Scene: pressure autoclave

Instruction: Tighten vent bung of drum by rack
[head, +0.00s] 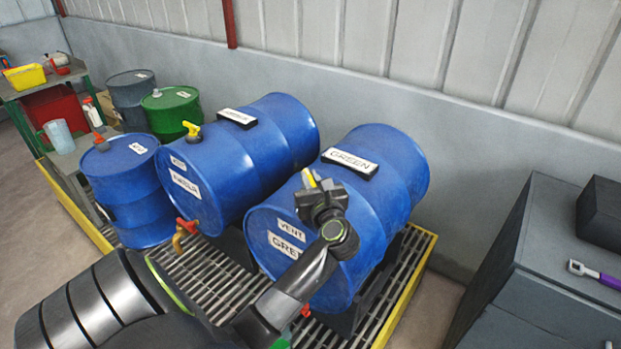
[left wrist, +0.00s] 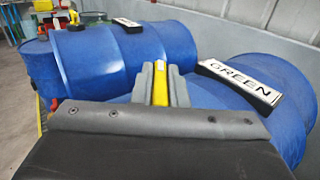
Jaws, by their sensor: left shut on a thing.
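The blue drum labelled GREEN (head: 395,185) lies on its side on the rack at the right. A VENT label is on its front end. Its yellow vent bung (head: 309,179) is at the top of that end. My left gripper (head: 316,186) is shut on the bung. In the left wrist view the yellow bung (left wrist: 160,84) stands between the two grey fingers, and the drum's GREEN plate (left wrist: 240,83) is to the right. My left arm covers part of the drum's front end. My right gripper is not in view.
A second blue drum (head: 268,140) lies to the left, with its own yellow vent bung (head: 192,130) and a red-handled tap (head: 186,226). An upright blue drum (head: 125,190) stands beside it. A grey cabinet (head: 545,265) is at the right. The yellow-edged grating (head: 398,285) runs beneath.

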